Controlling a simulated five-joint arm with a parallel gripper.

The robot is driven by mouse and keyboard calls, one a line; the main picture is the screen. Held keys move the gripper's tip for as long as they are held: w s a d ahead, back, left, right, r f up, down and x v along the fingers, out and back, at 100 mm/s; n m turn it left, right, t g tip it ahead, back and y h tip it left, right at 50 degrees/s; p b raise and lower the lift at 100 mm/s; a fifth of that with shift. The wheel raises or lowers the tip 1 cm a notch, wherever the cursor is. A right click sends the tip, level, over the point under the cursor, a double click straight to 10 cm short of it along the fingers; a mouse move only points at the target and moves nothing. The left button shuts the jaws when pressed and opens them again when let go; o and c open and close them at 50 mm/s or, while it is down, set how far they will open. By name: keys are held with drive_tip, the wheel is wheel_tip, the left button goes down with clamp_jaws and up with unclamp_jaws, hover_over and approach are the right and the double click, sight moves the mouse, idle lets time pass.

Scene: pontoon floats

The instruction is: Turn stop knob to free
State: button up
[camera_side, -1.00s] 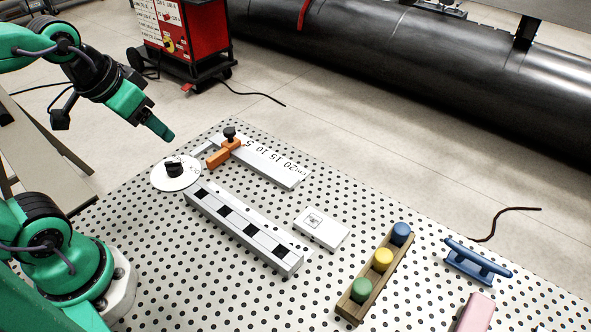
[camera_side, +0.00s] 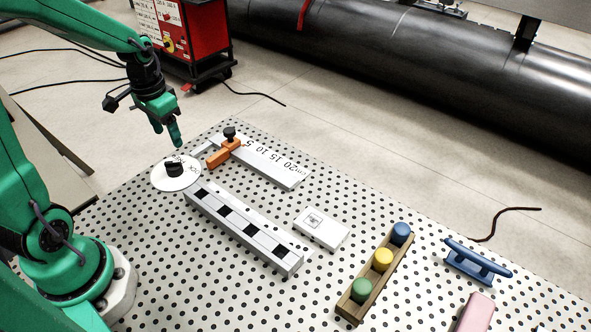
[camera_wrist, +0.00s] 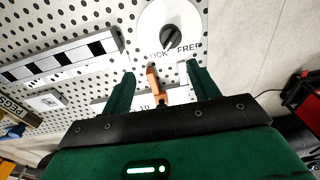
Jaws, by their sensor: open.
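The stop knob (camera_side: 173,169) is a small black knob on a round white disc (camera_side: 188,184) at the table's far left. In the wrist view the knob (camera_wrist: 173,38) stands on the disc (camera_wrist: 150,22), with the words LOCK and FREE printed side by side below it. A pale mark shows on the knob, but I cannot tell for certain which word it points to. My gripper (camera_side: 177,138) is open and empty, pointing down above the disc and clear of it. In the wrist view my gripper's two green fingers (camera_wrist: 161,74) are apart, with the knob beyond their tips.
An orange stop (camera_side: 222,154) with a black top sits on a numbered rule (camera_side: 275,168) close right of the disc. A grey bar with black squares (camera_side: 245,232) lies in front. A white block (camera_side: 321,229) and a wooden peg holder (camera_side: 355,304) stand farther right.

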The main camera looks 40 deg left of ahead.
sight(172, 162)
drive_tip(key=shift+g, duration=0.4)
drive_tip(key=shift+w+a+f, duration=0.1)
drive_tip(key=shift+a+f, duration=0.55)
drive_tip(key=shift+f, duration=0.3)
drive_tip(key=shift+a+f, duration=0.65)
drive_tip(key=shift+f, duration=0.25)
drive_tip(key=shift+f, duration=0.15)
drive_tip(key=shift+f, duration=3.75)
drive_tip(key=c, duration=1)
